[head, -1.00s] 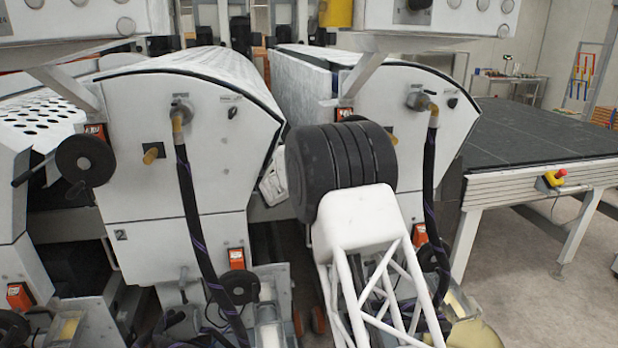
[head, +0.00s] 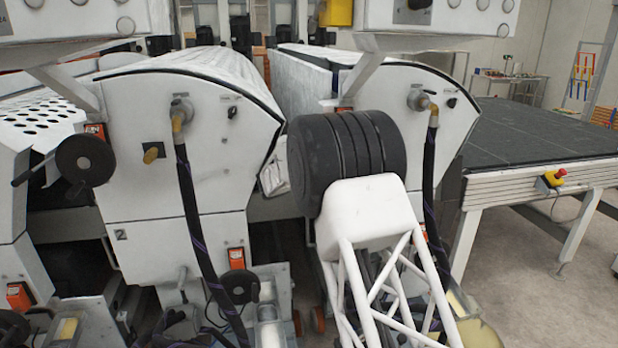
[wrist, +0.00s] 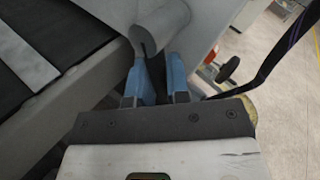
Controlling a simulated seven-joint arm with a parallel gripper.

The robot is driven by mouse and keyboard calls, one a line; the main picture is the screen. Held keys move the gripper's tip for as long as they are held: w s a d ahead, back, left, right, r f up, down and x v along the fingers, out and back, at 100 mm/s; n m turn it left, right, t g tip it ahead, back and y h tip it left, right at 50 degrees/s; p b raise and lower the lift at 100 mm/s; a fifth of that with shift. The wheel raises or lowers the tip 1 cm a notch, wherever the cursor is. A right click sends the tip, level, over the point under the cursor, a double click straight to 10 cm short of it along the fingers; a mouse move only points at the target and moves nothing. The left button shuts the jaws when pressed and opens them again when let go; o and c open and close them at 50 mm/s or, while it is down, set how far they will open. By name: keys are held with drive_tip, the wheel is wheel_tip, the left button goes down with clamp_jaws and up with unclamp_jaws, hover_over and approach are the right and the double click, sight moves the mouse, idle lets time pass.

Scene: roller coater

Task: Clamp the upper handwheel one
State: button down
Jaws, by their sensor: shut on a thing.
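In the wrist view the two blue fingers of my gripper (wrist: 158,78) are shut on a narrow dark part (wrist: 154,72) just below a grey rounded cylinder (wrist: 160,24). The close view does not show clearly whether this dark part belongs to a handwheel. In the head view my thick black wrist joint and white arm hide the fingers and the front of the right machine (head: 450,85) behind them. An upper black handwheel (head: 85,160) with a side handle shows on the left machine, well away from my arm.
A lower black handwheel (head: 240,287) sits below the machine marked 2. Dark hoses (head: 190,190) hang down the machine fronts. A dark-topped table (head: 530,140) with a red stop button (head: 560,173) stands at the right. Open floor (head: 550,295) lies in front of it.

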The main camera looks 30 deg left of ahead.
drive_tip(key=shift+s+d+r+n+g, duration=0.2)
drive_tip(key=shift+d+n+g, duration=0.25)
drive_tip(key=shift+n+g, duration=0.4)
drive_tip(key=shift+r, duration=0.1)
drive_tip(key=c, duration=1.1)
unclamp_jaws()
drive_tip(key=shift+a, duration=0.15)
drive_tip(key=shift+t, duration=0.25)
